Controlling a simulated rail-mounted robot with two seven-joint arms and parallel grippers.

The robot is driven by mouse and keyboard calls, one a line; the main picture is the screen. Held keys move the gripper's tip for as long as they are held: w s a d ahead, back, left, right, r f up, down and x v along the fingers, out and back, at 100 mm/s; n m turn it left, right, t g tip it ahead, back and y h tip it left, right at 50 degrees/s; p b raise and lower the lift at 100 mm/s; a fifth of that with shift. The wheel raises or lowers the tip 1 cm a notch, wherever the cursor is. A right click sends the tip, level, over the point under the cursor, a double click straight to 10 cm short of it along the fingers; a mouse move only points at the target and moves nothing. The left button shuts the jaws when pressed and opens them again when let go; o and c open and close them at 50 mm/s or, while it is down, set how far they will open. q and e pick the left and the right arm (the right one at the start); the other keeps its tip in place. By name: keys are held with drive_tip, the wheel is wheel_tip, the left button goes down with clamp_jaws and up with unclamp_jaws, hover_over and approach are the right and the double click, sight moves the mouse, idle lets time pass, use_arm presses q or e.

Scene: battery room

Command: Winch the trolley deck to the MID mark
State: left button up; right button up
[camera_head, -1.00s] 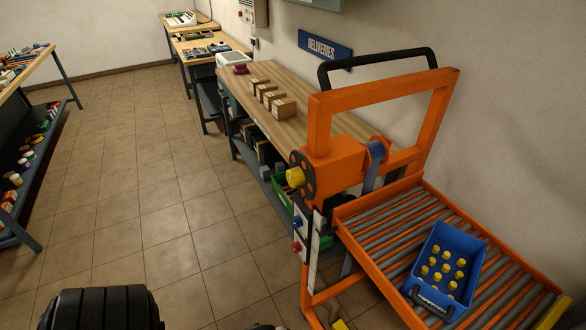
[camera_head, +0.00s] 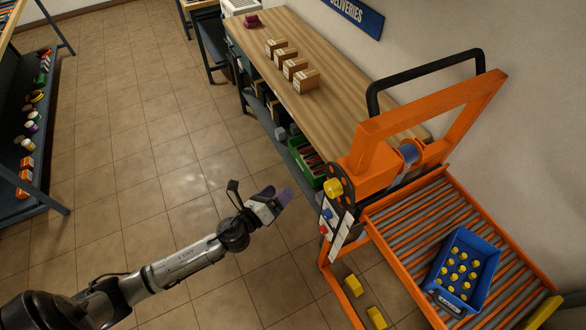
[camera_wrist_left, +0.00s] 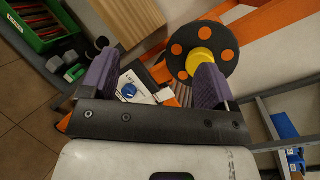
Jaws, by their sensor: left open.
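The orange trolley (camera_head: 415,115) stands at the right in the head view. Its roller deck (camera_head: 400,209) carries a blue crate (camera_head: 447,297) of yellow-capped bottles. The winch wheel is a dark disc with a yellow knob (camera_head: 333,187) on the trolley's left side. In the left wrist view the disc (camera_wrist_left: 227,50) shows orange dots, and the knob (camera_wrist_left: 200,60) is partly behind the right-hand finger. My left gripper (camera_head: 277,202) is open and empty, left of the wheel and apart from it; its purple fingers also show in the wrist view (camera_wrist_left: 155,80). No MID mark is legible.
A white panel (camera_head: 341,236) with blue and red controls is below the wheel. A wooden bench (camera_head: 330,110) with small boxes and a green bin (camera_head: 306,168) underneath stand behind. Yellow blocks (camera_head: 353,286) are near the trolley's base. The tiled floor at left is clear.

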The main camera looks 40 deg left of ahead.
sight(328, 191)
use_arm(q)
drive_tip(key=s+d+m+g+h, duration=0.15)
drive_tip(key=d+m+h, duration=0.5)
drive_tip(key=m, duration=0.75)
drive_tip(key=shift+h, duration=0.25)
drive_tip(key=p+x, duration=0.1)
drive_tip(key=x, duration=0.5)
drive_tip(key=p+x, duration=0.1)
drive_tip(key=x, duration=0.4)
drive_tip(key=shift+w+r, duration=0.15)
drive_tip(key=shift+w, duration=0.35)
drive_tip(key=shift+w+d, duration=0.25)
drive_tip(key=shift+w, duration=0.3)
drive_tip(key=shift+n, duration=0.3)
drive_tip(key=c, duration=0.9)
